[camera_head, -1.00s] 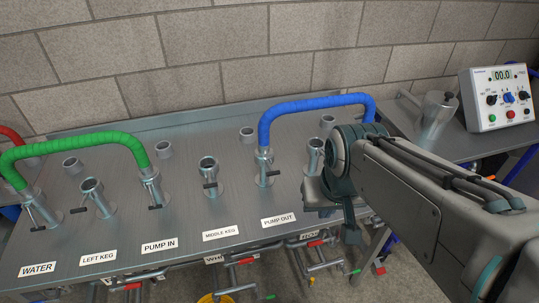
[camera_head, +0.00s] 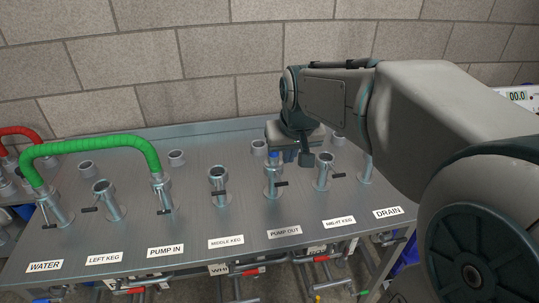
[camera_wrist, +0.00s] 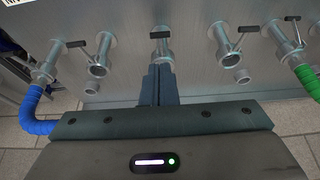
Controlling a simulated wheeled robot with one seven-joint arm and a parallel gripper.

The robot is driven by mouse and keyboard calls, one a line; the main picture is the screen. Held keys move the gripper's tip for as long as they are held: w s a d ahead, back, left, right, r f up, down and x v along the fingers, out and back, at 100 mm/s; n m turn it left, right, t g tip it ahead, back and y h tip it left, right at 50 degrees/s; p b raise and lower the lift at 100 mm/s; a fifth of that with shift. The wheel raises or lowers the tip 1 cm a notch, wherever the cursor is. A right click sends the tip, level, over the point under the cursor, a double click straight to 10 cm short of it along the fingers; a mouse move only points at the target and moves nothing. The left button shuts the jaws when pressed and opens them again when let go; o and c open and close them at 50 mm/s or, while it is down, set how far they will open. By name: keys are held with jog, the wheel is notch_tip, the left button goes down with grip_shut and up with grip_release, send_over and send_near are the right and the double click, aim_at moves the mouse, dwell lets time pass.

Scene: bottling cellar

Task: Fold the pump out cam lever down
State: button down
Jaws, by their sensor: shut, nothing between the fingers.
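The pump out port (camera_head: 271,180) stands upright behind the PUMP OUT label (camera_head: 284,232). A bit of blue hose (camera_head: 273,155) shows at its top; my arm hides the rest. Its cam lever (camera_head: 281,184) has a dark handle sticking out to the right, low on the port; its exact angle is hard to tell. My gripper (camera_head: 307,158) is shut and empty, just behind and right of the port top. In the wrist view my closed fingers (camera_wrist: 160,72) point at the middle port (camera_wrist: 162,50), whose dark lever handle (camera_wrist: 160,34) lies just beyond the tips. Contact cannot be told.
The middle keg port (camera_head: 218,188) stands left and the right keg port (camera_head: 323,172) right, each with a side lever. A green hose (camera_head: 95,145) arches farther left. The blue hose (camera_wrist: 37,105) comes down on a port at left in the wrist view. A brick wall stands behind.

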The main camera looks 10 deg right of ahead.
aim_at(281, 184)
jog(key=x, duration=1.2)
jog(key=shift+f, duration=0.3)
jog(key=shift+f+b, duration=0.15)
jog(key=shift+b, duration=0.2)
